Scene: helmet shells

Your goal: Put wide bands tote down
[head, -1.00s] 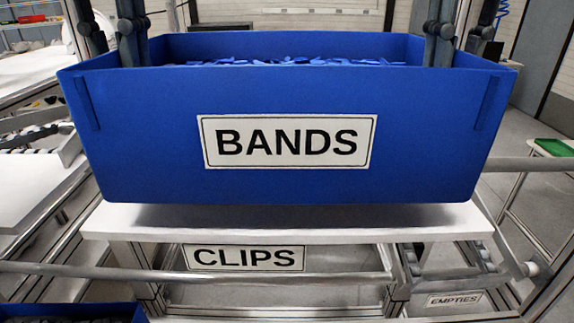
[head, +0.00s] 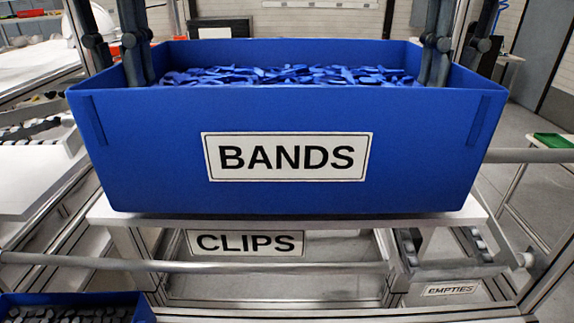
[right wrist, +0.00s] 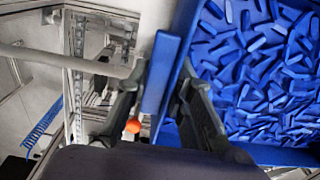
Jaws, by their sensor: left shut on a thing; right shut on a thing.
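The blue wide bands tote (head: 285,190), labelled BANDS and full of blue strips (head: 290,75), is level over a white shelf (head: 105,213). Its base is at or just above the shelf top; I cannot tell whether it touches. My left gripper (head: 117,62) is shut on its left end wall, one finger inside and one outside. My right gripper (head: 452,62) is shut on the right end wall the same way. The right wrist view shows that wall (right wrist: 161,75) between the fingers of my right gripper (right wrist: 160,100).
Below are a CLIPS label (head: 245,243) and a roller lane with an EMPTIES label (head: 451,289). Another blue tote (head: 75,299) shows at the bottom left. Metal rails run beside and in front of the shelf. A green tray (head: 555,141) stands at the far right.

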